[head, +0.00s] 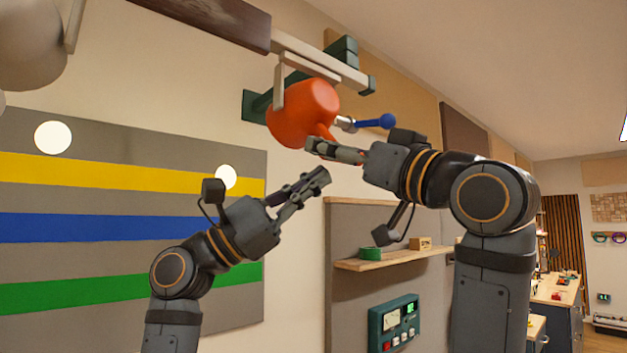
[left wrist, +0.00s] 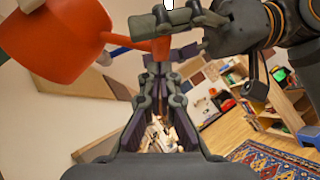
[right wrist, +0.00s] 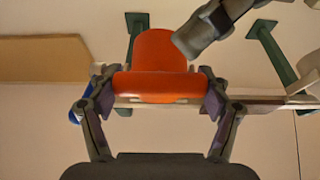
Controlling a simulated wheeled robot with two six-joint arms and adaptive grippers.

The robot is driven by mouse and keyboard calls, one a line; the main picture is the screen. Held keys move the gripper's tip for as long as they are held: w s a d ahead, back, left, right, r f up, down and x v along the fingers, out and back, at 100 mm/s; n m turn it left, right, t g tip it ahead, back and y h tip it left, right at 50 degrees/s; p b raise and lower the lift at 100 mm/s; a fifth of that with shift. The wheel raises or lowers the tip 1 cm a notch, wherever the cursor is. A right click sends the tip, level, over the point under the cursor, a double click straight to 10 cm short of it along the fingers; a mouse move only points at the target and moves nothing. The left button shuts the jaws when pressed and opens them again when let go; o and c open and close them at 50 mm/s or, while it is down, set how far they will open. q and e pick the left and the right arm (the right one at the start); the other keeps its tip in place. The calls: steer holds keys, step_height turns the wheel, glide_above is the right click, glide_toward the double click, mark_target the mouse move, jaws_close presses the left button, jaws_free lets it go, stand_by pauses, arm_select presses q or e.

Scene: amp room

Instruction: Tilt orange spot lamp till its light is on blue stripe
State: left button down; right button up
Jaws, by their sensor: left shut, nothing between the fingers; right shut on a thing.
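The orange spot lamp (head: 303,112) hangs from a rail on the wall, and it also shows in the left wrist view (left wrist: 55,40). My right gripper (head: 325,150) is shut on the lamp's orange handle (right wrist: 157,84). My left gripper (head: 325,178) is shut and empty, just below the lamp and the right gripper. The blue stripe (head: 90,227) runs across the grey wall panel (head: 110,136). One round light spot (head: 226,177) lies across the yellow stripe's (head: 100,172) upper edge, near its right end. Another (head: 53,137) is on grey above yellow. Which spot is the orange lamp's, I cannot tell.
A lever with a blue knob (head: 378,122) sticks out beside the lamp. A pale lamp (head: 28,45) hangs at the upper left. A wooden shelf (head: 395,258) and a green meter box (head: 394,325) are below right. The rail (head: 320,63) is close above.

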arm_select(q)
steer(key=shift+s+r, duration=0.1)
steer(key=shift+r, duration=0.1)
steer(key=shift+s+d+r, duration=0.45)
steer(key=shift+s+r, duration=0.25)
arm_select(e)
steer(key=shift+f, duration=0.1)
steer(key=o, duration=1.4)
steer(key=shift+o, duration=1.4)
steer(key=shift+s+d, duration=0.1)
steer(key=shift+d, duration=0.1)
steer(key=shift+s, duration=0.2)
arm_select(q)
steer(key=shift+s+d, duration=0.15)
steer(key=shift+d, duration=0.05)
steer(key=shift+a, duration=0.1)
